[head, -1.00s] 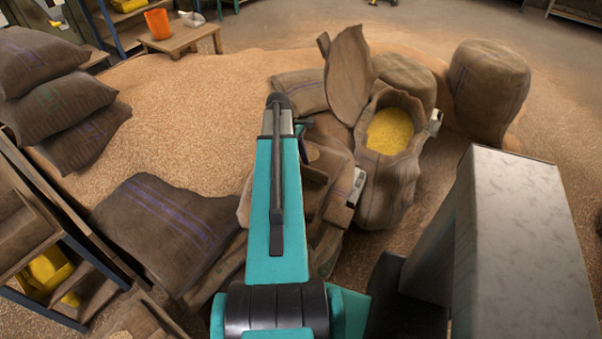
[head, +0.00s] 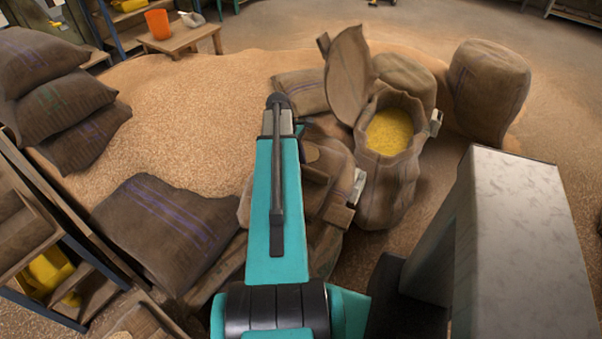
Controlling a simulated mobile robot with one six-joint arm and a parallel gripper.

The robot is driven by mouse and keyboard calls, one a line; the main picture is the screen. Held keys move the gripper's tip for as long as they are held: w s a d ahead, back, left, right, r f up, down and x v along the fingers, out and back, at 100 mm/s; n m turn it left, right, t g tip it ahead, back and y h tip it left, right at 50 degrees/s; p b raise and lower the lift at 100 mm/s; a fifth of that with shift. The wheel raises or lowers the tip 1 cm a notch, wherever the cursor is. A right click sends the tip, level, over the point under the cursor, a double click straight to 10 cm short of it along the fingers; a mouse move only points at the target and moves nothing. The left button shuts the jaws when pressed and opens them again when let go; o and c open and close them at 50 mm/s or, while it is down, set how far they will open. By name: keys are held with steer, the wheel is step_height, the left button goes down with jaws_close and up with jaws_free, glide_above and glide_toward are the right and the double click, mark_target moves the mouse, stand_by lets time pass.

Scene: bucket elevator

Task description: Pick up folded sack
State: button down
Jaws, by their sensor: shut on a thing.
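My teal arm (head: 274,210) reaches away from me over the grain, and its end is hidden behind its own upper link. My gripper does not show, so what it holds cannot be seen. Brown cloth-like folds (head: 314,160) show just right of my arm, partly covered by it. I cannot tell if they are the folded sack. A flat brown sack with purple stripes (head: 165,230) lies at the left on the floor. Another flat striped sack (head: 300,92) lies beyond the arm's far end.
An open sack of yellow grain (head: 390,132) stands right of my arm, with pale clamp-like pieces at its sides. Full sacks (head: 488,85) stand behind it. Stacked sacks (head: 70,130) are at the left. An orange bucket (head: 158,24) stands on a small table (head: 182,42).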

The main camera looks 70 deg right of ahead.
steer(key=shift+r, duration=0.2)
steer(key=shift+r+b, duration=0.4)
steer(key=shift+r, duration=0.6)
steer(key=s+a+r+b, duration=0.1)
steer(key=s, duration=0.7)
steer(key=s+a+r+b, duration=0.1)
steer(key=s+a+b, duration=0.1)
steer(key=s, duration=0.5)
steer(key=shift+s+a+r, duration=0.15)
steer(key=shift+s+r, duration=0.15)
steer(key=shift+s, duration=0.05)
